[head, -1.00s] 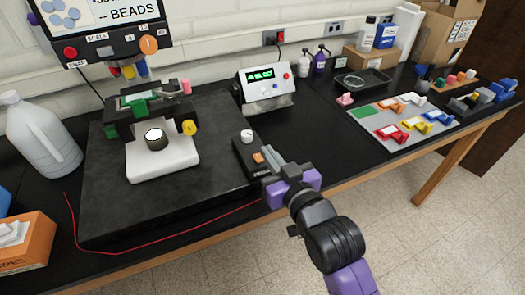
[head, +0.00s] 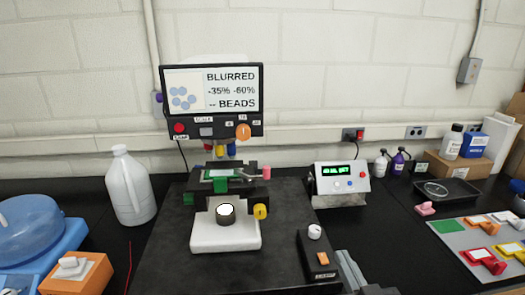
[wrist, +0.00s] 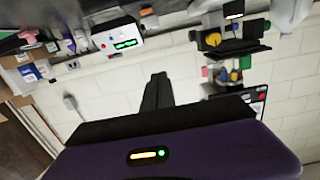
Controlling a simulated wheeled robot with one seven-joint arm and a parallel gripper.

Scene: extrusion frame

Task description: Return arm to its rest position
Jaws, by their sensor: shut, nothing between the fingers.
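My gripper (wrist: 157,92) shows in the wrist view with its dark fingers together and nothing between them. The wrist view is turned over, and the fingers point at the pale block wall, clear of any object. In the head view only a grey part of my arm shows at the bottom edge, right of the black control box (head: 318,258). The gripper's fingertips cannot be made out there. The microscope (head: 226,232), with a white base and yellow knob, stands on a black slab (head: 175,270) under a monitor (head: 213,100) reading "BLURRED".
A white jug (head: 128,188) stands left of the slab. A grey box with a green display (head: 341,184) stands to the right. A grey tray (head: 450,252) with coloured holders lies at far right. An orange box (head: 90,275) and blue container (head: 40,232) are at left.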

